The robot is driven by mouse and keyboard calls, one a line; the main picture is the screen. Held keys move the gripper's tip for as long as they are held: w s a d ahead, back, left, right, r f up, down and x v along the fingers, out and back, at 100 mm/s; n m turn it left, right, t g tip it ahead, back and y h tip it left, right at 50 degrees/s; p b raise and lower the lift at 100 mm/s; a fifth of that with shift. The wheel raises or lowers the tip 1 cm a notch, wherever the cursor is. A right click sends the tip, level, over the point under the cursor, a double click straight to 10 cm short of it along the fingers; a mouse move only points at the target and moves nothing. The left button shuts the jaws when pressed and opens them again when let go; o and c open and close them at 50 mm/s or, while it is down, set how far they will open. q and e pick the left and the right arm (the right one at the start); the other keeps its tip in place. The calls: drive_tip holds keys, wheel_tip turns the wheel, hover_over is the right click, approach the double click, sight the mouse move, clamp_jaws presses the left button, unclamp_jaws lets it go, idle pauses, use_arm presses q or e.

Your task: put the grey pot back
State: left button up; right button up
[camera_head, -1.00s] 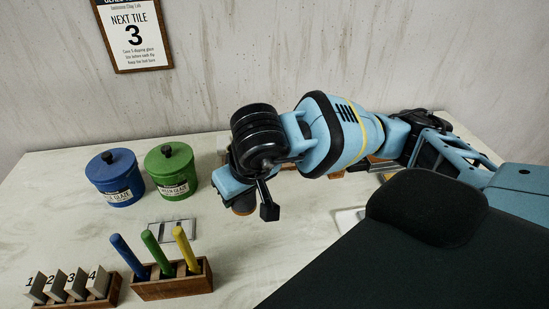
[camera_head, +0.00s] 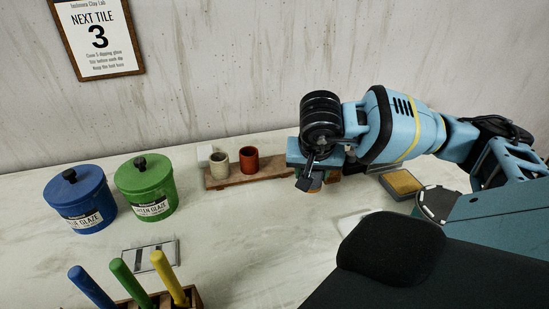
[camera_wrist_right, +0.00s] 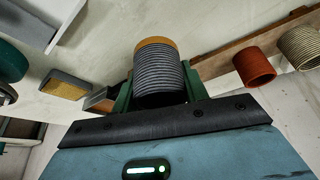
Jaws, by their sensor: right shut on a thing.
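The grey pot is a ribbed cylinder with an orange end; in the right wrist view the pot (camera_wrist_right: 160,75) sits between the fingers of my right gripper (camera_wrist_right: 157,92), which is shut on it. In the head view, my right gripper (camera_head: 311,181) is over the right end of a low wooden board (camera_head: 222,183), and it hides most of the pot. A cream cup (camera_head: 220,163) and a red cup (camera_head: 249,160) stand on the board, left of the gripper. I cannot tell whether the pot touches the board. My left gripper is not in view.
Blue (camera_head: 80,200) and green (camera_head: 146,188) glaze jars stand at the left. A rack of coloured-handled tools (camera_head: 190,298) is at front left. A yellow pad (camera_head: 402,183) lies right of the gripper.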

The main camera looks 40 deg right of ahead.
drive_tip(key=shift+w+r, duration=0.1)
drive_tip(key=shift+w, duration=0.1)
drive_tip(key=w+d, duration=0.1)
drive_tip(key=w, duration=0.3)
drive_tip(key=w+d+f, duration=0.1)
drive_tip(key=w, duration=0.4)
drive_tip(key=w+d+p, duration=0.1)
drive_tip(key=w+d, duration=0.1)
drive_tip(key=w, duration=0.2)
drive_tip(key=shift+w+d+f, duration=0.1)
drive_tip(key=shift+w+f, duration=0.1)
drive_tip(key=shift+w, duration=0.05)
drive_tip(key=shift+w+d, duration=0.15)
drive_tip(key=shift+w, duration=0.25)
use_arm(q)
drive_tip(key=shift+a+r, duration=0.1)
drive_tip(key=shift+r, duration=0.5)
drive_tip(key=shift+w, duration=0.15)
use_arm(e)
drive_tip(key=shift+w, duration=0.15)
drive_tip(key=shift+w+d+f, duration=0.1)
drive_tip(key=shift+w+f, duration=0.05)
drive_tip(key=shift+f, duration=0.15)
wheel_tip(320, 180, down, 3)
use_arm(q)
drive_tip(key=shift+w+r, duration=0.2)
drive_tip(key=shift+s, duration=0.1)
